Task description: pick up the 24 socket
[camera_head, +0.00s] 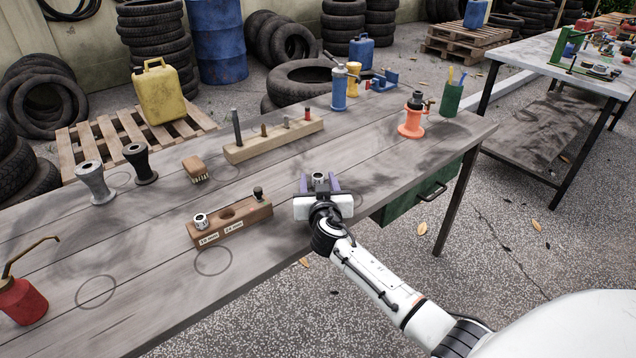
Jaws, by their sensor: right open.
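A shiny metal socket (318,178), likely the 24 socket, stands upright near the front edge of the bench. My right gripper (319,184) is open, with its purple fingers on either side of this socket. I cannot tell whether a finger touches it; the gripper body hides its lower part. A wooden socket block (243,226) lies left of the gripper. Its labels seem to read 19 mm and 24 mm. A chrome socket (200,220) sits at the 19 mm end, the middle hole (227,213) is empty, and a dark piece (258,193) stands at the right end. My left gripper is not in view.
Behind is a wooden rack (273,143) with several upright pieces, and a brush (196,169). An orange stand (411,122) and green cup (451,99) are at the right. A grey spool (95,184) and red oil can (20,301) are at the left. Bench around the gripper is mostly clear.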

